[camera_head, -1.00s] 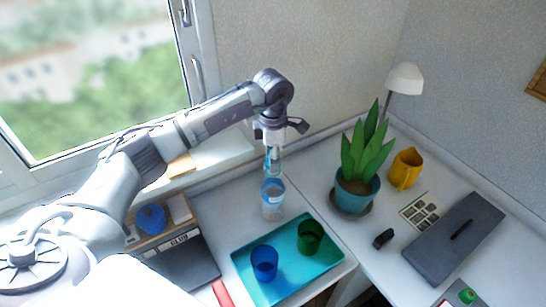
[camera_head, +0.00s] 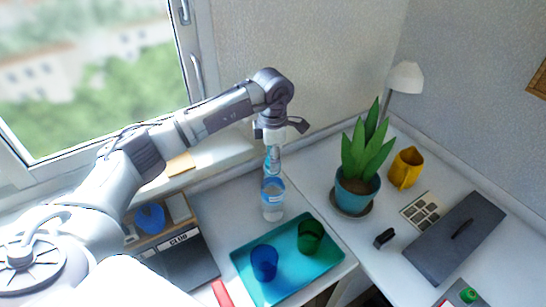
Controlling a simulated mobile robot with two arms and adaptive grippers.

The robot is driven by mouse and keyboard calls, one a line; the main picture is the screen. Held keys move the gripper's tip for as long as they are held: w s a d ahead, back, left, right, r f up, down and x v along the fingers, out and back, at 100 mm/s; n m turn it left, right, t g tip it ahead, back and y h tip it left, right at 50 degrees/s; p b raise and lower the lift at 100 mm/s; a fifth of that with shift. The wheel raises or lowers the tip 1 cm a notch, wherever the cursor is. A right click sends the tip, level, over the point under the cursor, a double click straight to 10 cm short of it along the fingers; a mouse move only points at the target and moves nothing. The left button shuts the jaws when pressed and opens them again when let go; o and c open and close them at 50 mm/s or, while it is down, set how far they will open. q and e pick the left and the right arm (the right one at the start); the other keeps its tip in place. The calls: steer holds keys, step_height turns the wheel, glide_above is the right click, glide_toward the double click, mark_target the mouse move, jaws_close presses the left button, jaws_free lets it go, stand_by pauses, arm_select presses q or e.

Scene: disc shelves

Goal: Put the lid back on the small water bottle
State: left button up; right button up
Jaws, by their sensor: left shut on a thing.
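A clear water bottle (camera_head: 272,209) with a blue label stands or hangs upright behind the turquoise tray. My left gripper (camera_head: 272,166) comes down from above and is shut at the bottle's top. Its fingers cover the neck, and I cannot see whether a lid is there. I cannot tell whether the bottle's base touches the table. A small green round thing (camera_head: 467,295) shows at the lower right edge; I cannot tell whether it is a lid. My right gripper is not in view.
The turquoise tray (camera_head: 287,285) holds a blue cup (camera_head: 264,262) and a green cup (camera_head: 310,236). A potted plant (camera_head: 355,190), yellow mug (camera_head: 405,168), lamp (camera_head: 405,77) and dark flat case (camera_head: 455,238) stand to the right. The table just right of the bottle is clear.

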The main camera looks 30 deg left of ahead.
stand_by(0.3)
arm_select(q)
steer(key=o, duration=1.3)
steer(key=shift+r+p, duration=2)
steer(key=shift+r, duration=1.5)
jaws_close()
